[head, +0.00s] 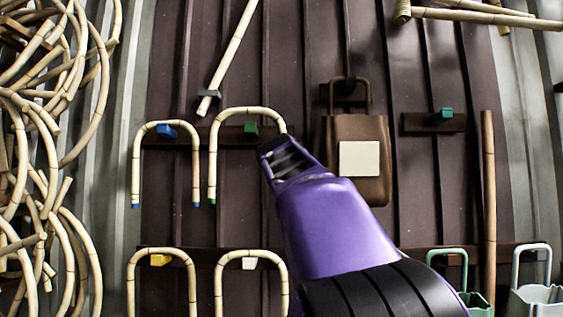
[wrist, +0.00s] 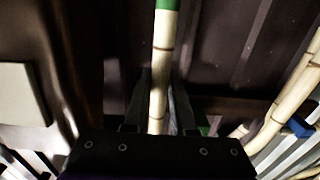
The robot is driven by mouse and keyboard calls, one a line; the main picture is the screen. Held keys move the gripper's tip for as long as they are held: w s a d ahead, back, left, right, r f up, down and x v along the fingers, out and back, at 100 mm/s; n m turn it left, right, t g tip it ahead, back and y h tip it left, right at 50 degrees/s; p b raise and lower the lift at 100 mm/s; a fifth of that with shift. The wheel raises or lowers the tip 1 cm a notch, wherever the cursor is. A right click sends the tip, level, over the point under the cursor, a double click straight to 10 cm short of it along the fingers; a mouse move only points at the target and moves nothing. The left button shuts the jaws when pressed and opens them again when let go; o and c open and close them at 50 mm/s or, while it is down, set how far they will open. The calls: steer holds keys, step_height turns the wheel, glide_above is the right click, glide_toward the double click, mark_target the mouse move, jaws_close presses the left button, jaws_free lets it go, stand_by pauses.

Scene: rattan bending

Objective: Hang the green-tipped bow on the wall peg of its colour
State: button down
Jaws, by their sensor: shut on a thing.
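The green-tipped bow (head: 245,110) is a pale cane arch, upright with its legs down. Its left leg ends in a green tip (head: 212,201). My gripper (head: 279,150) is shut on its right leg; the wrist view shows that leg (wrist: 161,60) between the fingers (wrist: 160,100), with a green tip (wrist: 167,8). The green peg (head: 251,128) lies inside the arch outline, a little below its top, with a gap between. It also shows in the wrist view (wrist: 203,122). I cannot tell whether the arch is over the peg or in front of it.
A blue-tipped bow (head: 136,165) hangs on the blue peg (head: 166,131) close at left. Bows hang below on a yellow peg (head: 160,260) and a white peg (head: 249,263). A brown bag (head: 348,125) hangs at right. A teal peg (head: 447,113) farther right is bare.

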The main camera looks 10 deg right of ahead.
steer(key=w+d+f+p, duration=0.1)
steer(key=w+p, duration=0.3)
steer(key=w, duration=0.2)
steer(key=shift+f, duration=0.15)
stand_by(0.4)
steer(key=shift+w+d, duration=0.1)
stand_by(0.3)
steer(key=c, duration=0.7)
jaws_free()
steer(key=shift+o, duration=0.2)
steer(key=shift+f, duration=0.1)
